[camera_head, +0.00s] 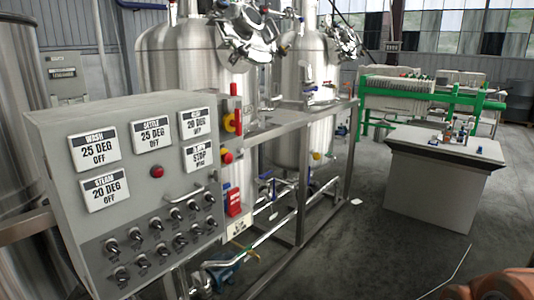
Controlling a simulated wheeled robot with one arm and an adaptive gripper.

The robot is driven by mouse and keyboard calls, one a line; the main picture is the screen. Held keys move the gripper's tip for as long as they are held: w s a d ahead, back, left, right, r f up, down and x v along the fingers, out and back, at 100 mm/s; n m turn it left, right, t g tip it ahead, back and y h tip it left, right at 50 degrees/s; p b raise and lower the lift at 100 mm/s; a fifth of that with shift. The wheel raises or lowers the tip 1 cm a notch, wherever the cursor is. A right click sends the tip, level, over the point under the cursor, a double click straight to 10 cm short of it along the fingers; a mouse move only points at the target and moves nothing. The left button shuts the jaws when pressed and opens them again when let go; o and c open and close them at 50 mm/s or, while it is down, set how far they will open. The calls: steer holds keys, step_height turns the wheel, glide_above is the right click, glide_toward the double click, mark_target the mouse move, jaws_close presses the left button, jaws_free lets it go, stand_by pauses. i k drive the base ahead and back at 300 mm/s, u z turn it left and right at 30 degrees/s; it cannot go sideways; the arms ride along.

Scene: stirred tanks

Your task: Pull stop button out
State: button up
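A grey control panel (75,235) stands at the left with white labels and rows of black switches. Another round red button or lamp (157,171) sits on the panel's front. I cannot tell whether either red button is pushed in or out. My gripper is not in view.
Large steel tanks (190,60) stand behind the panel, with a metal frame and pipes (295,215) to its right. A white cabinet (435,185) with small items on top stands right of centre, before green-framed equipment (385,92). The floor (375,245) between frame and cabinet looks mostly clear.

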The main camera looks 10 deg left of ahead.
mark_target(227, 158)
steer(key=z, duration=0.1)
steer(key=i, duration=0.15)
steer(key=u, duration=0.95)
